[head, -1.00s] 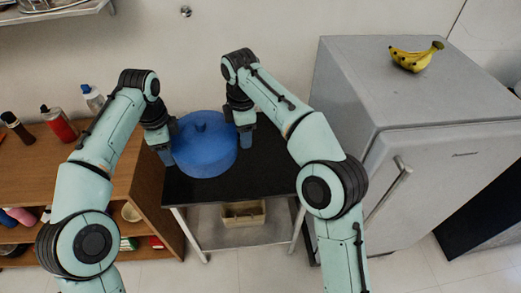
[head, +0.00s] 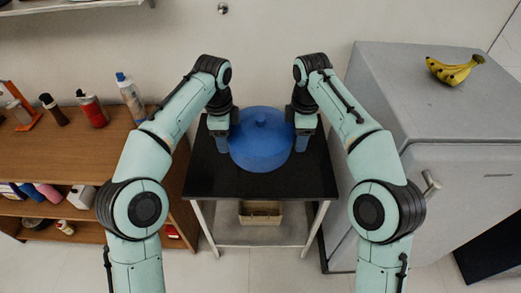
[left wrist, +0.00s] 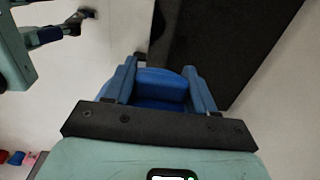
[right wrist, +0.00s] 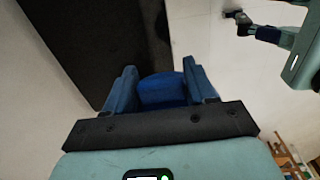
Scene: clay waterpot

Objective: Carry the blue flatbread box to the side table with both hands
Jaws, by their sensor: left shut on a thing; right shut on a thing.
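The blue flatbread box (head: 261,146) is round, with a lidded top and a small knob. In the head view it appears over the black top of the side table (head: 290,182); I cannot tell whether it touches the top. My left gripper (head: 222,140) is shut on its left side, and my right gripper (head: 304,138) is shut on its right side. In the left wrist view a blue part of the box (left wrist: 162,90) sits between the fingers. The right wrist view shows the same on the other side, with the box (right wrist: 162,90) between the fingers.
A wooden shelf unit (head: 80,150) with bottles stands close on the left of the table. A grey fridge (head: 440,110) with bananas (head: 455,70) on top stands close on the right. A bin (head: 260,213) sits on the table's lower shelf. The front of the black top is clear.

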